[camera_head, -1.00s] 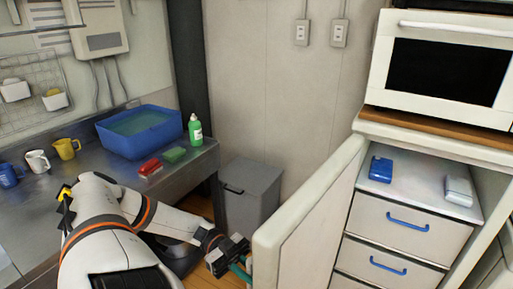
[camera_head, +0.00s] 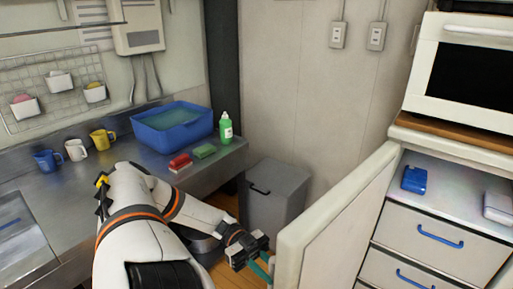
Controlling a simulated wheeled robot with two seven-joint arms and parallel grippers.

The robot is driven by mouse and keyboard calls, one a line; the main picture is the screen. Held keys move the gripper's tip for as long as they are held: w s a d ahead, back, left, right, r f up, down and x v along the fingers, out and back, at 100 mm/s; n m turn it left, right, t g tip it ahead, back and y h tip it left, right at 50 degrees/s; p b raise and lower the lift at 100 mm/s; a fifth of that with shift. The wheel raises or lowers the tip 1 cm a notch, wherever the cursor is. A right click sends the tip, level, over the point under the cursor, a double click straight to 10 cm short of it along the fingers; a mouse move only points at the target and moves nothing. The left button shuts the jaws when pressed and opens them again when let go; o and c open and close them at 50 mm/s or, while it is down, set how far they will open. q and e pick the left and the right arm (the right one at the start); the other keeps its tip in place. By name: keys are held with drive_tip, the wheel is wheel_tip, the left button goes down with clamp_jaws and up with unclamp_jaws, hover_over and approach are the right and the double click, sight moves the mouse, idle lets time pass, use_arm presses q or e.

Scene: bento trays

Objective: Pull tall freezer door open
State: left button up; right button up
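The tall freezer door (camera_head: 345,220) stands open, a white panel seen at a slant, with its free edge toward me. Inside the freezer are a shelf and drawers with blue handles (camera_head: 440,235). My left gripper (camera_head: 262,262) is at the outer left side of the door's near edge. A teal part shows between the gripper and the door. The fingertips are partly hidden, so I cannot tell whether they are open or shut, or touching the door. My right gripper is not in view.
A blue tub (camera_head: 172,127), a green bottle (camera_head: 226,128), sponges (camera_head: 180,162) and mugs (camera_head: 76,150) stand on the metal counter at left. A grey bin (camera_head: 276,197) stands between counter and door. A microwave (camera_head: 470,75) sits above the freezer.

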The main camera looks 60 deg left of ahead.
use_arm(q)
drive_tip(key=s+a+b, duration=0.2)
drive_tip(key=a, duration=0.8)
drive_tip(key=shift+s+a+b, duration=0.15)
drive_tip(key=shift+a+b, duration=0.15)
drive_tip(key=shift+a, duration=0.05)
